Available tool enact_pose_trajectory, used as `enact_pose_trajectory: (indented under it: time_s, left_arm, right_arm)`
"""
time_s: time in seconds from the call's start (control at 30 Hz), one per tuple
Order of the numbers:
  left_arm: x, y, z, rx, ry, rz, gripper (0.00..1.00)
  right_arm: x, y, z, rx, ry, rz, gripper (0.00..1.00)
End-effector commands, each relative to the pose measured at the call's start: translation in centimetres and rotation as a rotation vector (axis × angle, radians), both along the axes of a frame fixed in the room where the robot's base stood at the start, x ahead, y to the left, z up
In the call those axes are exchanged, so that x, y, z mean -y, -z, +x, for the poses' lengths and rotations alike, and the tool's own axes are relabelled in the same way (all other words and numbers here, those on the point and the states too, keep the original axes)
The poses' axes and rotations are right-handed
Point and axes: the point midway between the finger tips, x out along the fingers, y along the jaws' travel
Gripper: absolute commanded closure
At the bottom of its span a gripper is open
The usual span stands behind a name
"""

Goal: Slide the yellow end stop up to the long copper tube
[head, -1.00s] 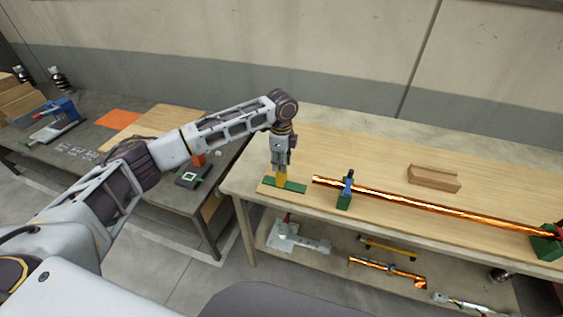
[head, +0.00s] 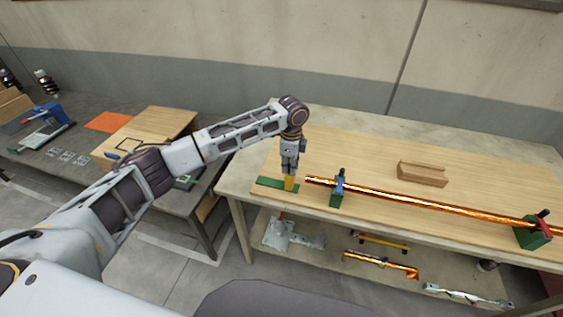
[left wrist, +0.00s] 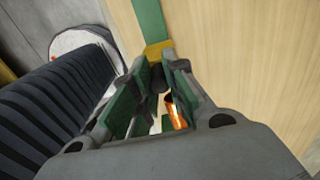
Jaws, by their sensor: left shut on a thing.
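The yellow end stop (head: 290,184) stands on the green rail (head: 268,182) near the left end of the workbench. My left gripper (head: 289,173) points down and is shut on the end stop. The long copper tube (head: 430,203) runs to the right from close beside the stop. A small gap seems to show between the stop and the tube's left end. In the left wrist view the fingers (left wrist: 156,78) hide most of the yellow end stop (left wrist: 157,49), and the green rail (left wrist: 150,18) runs away from it. My right gripper is not in view.
Green supports with blue and red clamps (head: 338,188) hold the tube. A wooden block (head: 422,174) lies behind it. Tools and a short copper piece (head: 380,263) lie on the lower shelf. A grey table (head: 60,150) stands at left.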

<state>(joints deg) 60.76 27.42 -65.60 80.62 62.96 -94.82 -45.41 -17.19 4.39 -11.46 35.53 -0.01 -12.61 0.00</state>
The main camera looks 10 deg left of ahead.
Motion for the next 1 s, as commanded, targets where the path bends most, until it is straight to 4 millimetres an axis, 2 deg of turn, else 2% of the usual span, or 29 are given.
enact_pose_trajectory:
  time_s: [0.1,0.33,0.77,0.8,0.93,1.0]
  left_arm:
    - [1.6,-0.2,0.0,0.0,0.002,-0.004,1.0]
    - [3.7,-0.2,0.0,0.001,0.002,-0.004,1.0]
    - [4.2,-0.1,0.0,0.003,0.0,-0.003,1.0]
    - [4.2,-0.1,0.0,0.003,0.0,-0.003,0.81]
    - [4.1,-0.1,0.0,0.002,0.0,-0.002,0.64]
    - [4.1,-0.1,0.0,0.002,0.0,-0.002,0.62]
  right_arm:
    - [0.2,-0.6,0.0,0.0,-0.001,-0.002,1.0]
    - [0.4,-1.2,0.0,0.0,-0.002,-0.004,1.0]
    - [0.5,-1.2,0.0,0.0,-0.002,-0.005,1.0]
    - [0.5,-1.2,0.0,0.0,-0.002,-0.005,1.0]
    - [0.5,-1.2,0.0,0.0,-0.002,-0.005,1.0]
    - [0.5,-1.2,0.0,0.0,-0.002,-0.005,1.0]
